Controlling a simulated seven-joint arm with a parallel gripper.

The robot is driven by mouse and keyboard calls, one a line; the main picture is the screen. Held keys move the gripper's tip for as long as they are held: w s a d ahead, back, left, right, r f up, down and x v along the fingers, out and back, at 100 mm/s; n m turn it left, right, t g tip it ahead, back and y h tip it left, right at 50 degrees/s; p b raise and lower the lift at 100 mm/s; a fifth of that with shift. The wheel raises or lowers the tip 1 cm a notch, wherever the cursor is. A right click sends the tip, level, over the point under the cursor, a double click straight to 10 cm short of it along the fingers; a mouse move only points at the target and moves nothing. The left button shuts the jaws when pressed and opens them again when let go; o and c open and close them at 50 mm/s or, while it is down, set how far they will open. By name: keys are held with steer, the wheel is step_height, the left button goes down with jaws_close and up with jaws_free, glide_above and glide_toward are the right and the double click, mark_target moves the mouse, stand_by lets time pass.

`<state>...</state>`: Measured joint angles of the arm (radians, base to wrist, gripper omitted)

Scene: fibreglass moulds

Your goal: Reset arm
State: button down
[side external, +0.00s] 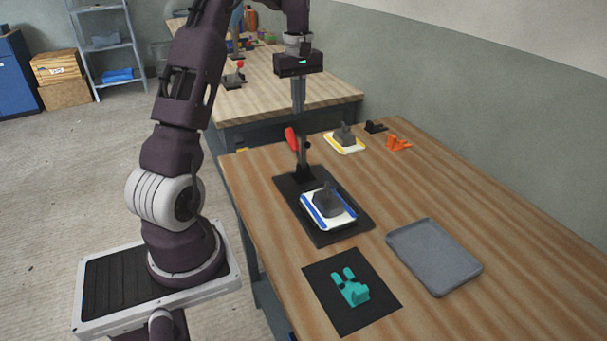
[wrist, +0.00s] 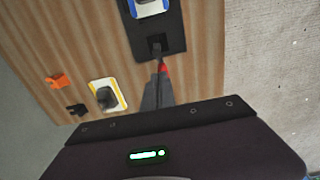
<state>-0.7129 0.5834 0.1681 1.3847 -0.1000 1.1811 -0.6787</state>
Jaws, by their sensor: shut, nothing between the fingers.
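My gripper (side external: 298,108) hangs from the raised arm, fingers pointing down, above the far end of the front table. Its fingers are shut with nothing between them. In the wrist view the grey fingers (wrist: 158,95) show beyond the dark gripper body. A dark upright post with a red handle (side external: 290,140) stands below the fingertips on a black mat (side external: 343,228). The side view does not clearly show the gap between fingertips and post. In the wrist view the red part (wrist: 165,69) lies just past the fingers.
On the mat sits a grey mould on a white-and-blue plate (side external: 313,217). Nearby are a yellow-edged plate (side external: 347,149), an orange piece (side external: 399,143) and a small black piece (side external: 375,127). A grey tray (side external: 433,256) and a teal piece (side external: 350,289) lie nearer. The table's right side is clear.

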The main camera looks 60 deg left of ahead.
steer(key=s+d+r+m+t, duration=0.25)
steer(key=d+r+m, duration=0.3)
steer(key=d, duration=0.55)
steer(key=s+d+r+m+t, duration=0.1)
steer(key=s+d+r+m, duration=0.4)
steer(key=d, duration=0.7)
steer(key=s+d+f+m+t, duration=0.2)
steer(key=s+d+m, duration=0.5)
steer(key=s+d, duration=0.4)
steer(key=shift+s+f, duration=0.45)
